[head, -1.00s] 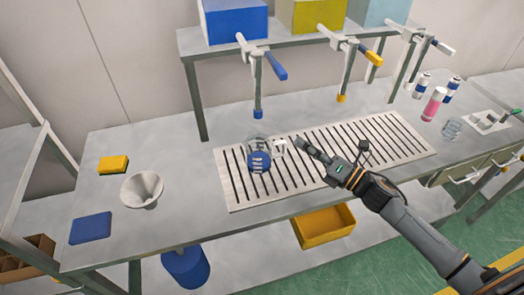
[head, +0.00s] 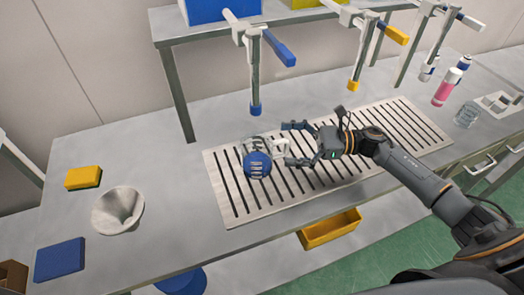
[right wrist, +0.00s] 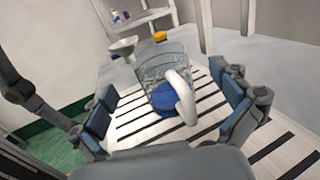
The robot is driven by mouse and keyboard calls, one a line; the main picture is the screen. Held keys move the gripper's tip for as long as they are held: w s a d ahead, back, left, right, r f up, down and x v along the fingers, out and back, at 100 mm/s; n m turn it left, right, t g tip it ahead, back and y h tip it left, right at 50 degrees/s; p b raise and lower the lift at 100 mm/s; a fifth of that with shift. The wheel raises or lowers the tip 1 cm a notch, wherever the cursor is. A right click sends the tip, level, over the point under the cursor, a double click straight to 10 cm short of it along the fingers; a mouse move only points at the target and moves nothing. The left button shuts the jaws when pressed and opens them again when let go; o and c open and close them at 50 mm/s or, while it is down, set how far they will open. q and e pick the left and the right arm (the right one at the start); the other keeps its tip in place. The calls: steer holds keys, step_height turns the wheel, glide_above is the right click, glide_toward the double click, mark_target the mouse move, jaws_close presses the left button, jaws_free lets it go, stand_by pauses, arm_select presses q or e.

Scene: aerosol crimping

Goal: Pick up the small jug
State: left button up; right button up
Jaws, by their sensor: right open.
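The small jug (head: 257,158) is clear, with a blue patch low on it and a white handle. It stands on the slotted drain grate (head: 222,199), under the blue-tipped tap. My right gripper (head: 284,143) is open and level with the jug, just to its right on the handle side. In the right wrist view the jug (right wrist: 163,79) lies ahead between the two blue-padded fingers (right wrist: 167,115), with its white handle toward me. The fingers do not appear to touch it. My left gripper is out of view.
A funnel (head: 118,211), a yellow sponge (head: 83,177) and a blue cloth-like square (head: 60,259) lie to the left. Taps with blue (head: 255,108) and yellow ends hang above the grate. Cans (head: 447,87) and a glass (head: 466,114) stand at right.

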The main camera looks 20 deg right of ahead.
mark_target(272, 143)
steer(key=p+x, duration=0.3)
steer(key=x, duration=0.3)
steer(key=shift+a+r+p, duration=0.1)
steer(key=shift+a+p, duration=0.2)
steer(key=shift+p, duration=0.1)
steer(key=shift+a, duration=0.2)
steer(key=shift+f, duration=0.2)
steer(key=c, duration=1.6)
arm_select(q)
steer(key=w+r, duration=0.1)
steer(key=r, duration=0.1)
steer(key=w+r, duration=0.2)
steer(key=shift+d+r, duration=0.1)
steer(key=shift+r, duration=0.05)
arm_select(e)
steer(key=shift+c, duration=0.6)
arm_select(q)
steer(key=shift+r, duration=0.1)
arm_select(e)
steer(key=shift+r, duration=0.25)
